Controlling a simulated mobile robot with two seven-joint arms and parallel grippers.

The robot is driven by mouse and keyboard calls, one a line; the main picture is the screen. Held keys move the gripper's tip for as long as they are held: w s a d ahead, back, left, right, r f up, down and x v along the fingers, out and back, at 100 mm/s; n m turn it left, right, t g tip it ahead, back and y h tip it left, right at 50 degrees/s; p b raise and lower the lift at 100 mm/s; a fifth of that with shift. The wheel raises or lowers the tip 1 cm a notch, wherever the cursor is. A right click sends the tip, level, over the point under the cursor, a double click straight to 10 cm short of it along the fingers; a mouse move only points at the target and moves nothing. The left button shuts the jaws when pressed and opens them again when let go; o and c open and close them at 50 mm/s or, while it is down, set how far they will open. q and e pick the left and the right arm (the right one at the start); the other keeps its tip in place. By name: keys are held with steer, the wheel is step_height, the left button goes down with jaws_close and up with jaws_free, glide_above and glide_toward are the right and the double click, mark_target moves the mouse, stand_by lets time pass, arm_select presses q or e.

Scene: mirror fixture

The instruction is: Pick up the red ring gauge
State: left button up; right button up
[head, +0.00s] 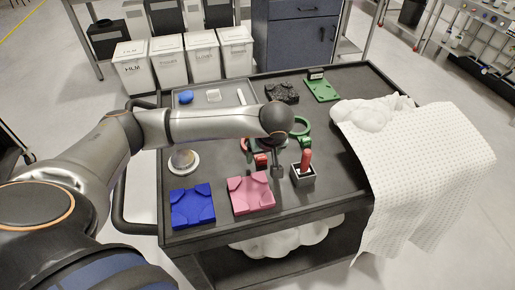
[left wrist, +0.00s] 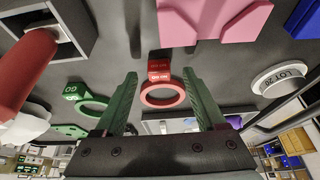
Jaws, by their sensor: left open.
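The red ring gauge (left wrist: 162,95) lies on the dark cart top, its ring towards my gripper and its block-shaped tag end farther off. In the left wrist view my left gripper (left wrist: 160,74) is open, with its green fingers on either side of the ring and a gap on both sides. I cannot tell the height of the fingertips above the cart. In the head view the red gauge (head: 261,160) is mostly hidden under my left wrist and gripper (head: 265,152). A green ring gauge (left wrist: 90,97) marked GO lies beside it. My right gripper is not in view.
A red-handled piece (head: 306,159) stands in a square holder (head: 303,178) close to my gripper. Pink (head: 251,196) and blue (head: 192,208) blocks lie at the front edge. A round LOT 20 dish (head: 184,161) is left. White cloth (head: 425,150) covers the right end.

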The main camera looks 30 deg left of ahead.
arm_select(q)
steer(key=shift+x, duration=0.85)
steer(key=shift+c, duration=0.3)
jaws_close()
steer(key=shift+r, duration=0.1)
